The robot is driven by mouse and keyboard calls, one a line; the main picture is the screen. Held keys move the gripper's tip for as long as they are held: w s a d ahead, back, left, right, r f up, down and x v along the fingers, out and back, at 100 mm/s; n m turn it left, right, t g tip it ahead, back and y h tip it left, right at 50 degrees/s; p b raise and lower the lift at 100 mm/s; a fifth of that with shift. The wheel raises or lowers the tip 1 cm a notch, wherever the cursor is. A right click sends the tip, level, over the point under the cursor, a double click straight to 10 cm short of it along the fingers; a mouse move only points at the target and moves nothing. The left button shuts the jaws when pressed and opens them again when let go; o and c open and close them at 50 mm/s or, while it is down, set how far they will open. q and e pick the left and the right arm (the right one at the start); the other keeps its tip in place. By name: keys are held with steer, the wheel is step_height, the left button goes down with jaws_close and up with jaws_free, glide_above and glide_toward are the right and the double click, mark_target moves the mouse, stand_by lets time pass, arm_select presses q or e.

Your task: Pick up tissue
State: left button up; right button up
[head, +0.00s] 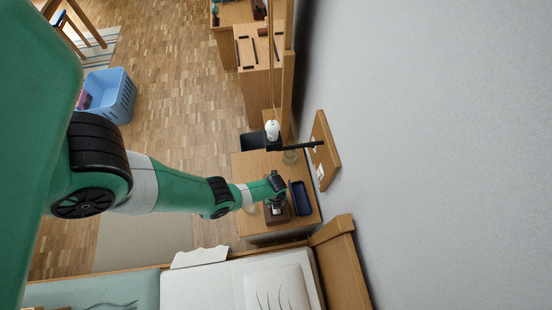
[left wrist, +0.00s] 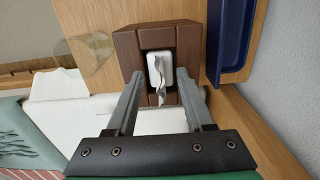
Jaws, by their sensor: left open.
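A white tissue (left wrist: 162,88) sticks up from the white slot of a dark brown wooden tissue box (left wrist: 128,48) in the left wrist view. The box stands on a wooden nightstand, whose top shows in the head view (head: 244,166). My left gripper (left wrist: 160,72) is open, one finger on each side of the tissue in the picture. I cannot tell whether the fingers touch it. In the head view my left gripper (head: 277,207) hangs over the box and hides most of it and the tissue. My right gripper is not in view.
A dark blue tray (head: 300,198) lies beside the box, near the wall. A clear glass (head: 290,157) and a wall-mounted lamp arm (head: 300,147) are close by. The bed (head: 205,285) borders the nightstand. A blue basket (head: 112,95) stands on the floor.

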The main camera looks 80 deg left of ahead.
arm_select(q)
steer(key=shift+r, duration=0.1)
jaws_close()
stand_by(0.3)
steer(key=shift+r+p, duration=0.6)
step_height(320, 180, up, 2)
steer(key=shift+r+p, duration=0.25)
steer(key=shift+p, duration=1)
steer(key=s+d+r+p, duration=0.5)
steer(key=s+r+p, duration=0.5)
steer(key=s, duration=0.3)
steer(key=shift+p, duration=0.6)
